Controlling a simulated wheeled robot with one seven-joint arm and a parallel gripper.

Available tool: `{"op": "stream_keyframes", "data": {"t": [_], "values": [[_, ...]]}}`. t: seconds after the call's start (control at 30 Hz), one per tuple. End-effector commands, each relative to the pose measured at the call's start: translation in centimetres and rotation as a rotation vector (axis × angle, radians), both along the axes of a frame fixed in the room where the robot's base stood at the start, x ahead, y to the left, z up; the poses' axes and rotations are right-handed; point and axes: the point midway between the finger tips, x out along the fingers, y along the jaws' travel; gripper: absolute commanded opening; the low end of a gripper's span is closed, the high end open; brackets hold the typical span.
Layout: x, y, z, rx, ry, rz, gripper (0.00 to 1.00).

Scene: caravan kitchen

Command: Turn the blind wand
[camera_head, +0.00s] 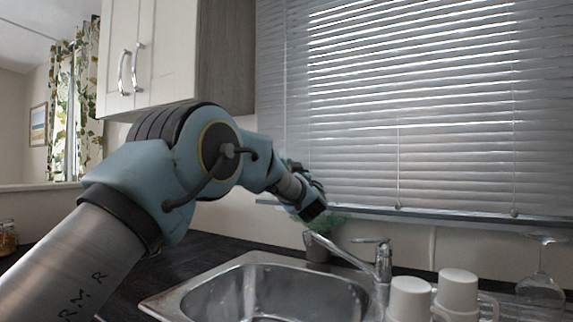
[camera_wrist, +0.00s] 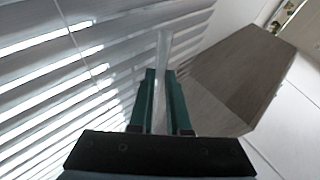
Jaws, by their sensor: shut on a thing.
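The blind (camera_head: 410,100) covers the window, with its slats partly open and light coming through. It also fills the left of the wrist view (camera_wrist: 60,60). The blind wand (camera_wrist: 163,48) is a pale, clear rod between the green fingers of my gripper (camera_wrist: 164,75) in the wrist view. My gripper is shut on it near the blind's left edge. In the head view my arm reaches to the blind's lower left, and my forearm and wrist hide the fingers and most of the wand.
A wall cupboard (camera_head: 150,50) hangs left of the blind, close to my arm; its grey side (camera_wrist: 235,75) shows in the wrist view. Below are a sink (camera_head: 200,290), a tap (camera_head: 383,262), a small plant (camera_head: 328,224), white mugs (camera_head: 410,300) and an upturned glass (camera_head: 541,285).

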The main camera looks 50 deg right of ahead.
Motion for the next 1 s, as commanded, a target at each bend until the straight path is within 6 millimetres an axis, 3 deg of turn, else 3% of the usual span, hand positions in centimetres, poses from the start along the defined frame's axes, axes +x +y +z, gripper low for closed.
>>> {"op": "stream_keyframes", "data": {"t": [0.23,0.27,0.5,1.0], "values": [[-0.03,0.01,0.26,-0.004,-0.003,-0.002,0.00],[-0.03,0.01,0.27,-0.004,-0.003,-0.002,0.17],[-0.02,0.01,0.18,-0.002,-0.002,-0.001,0.44],[0.05,0.04,-0.07,-0.001,-0.001,-0.013,0.45]]}}
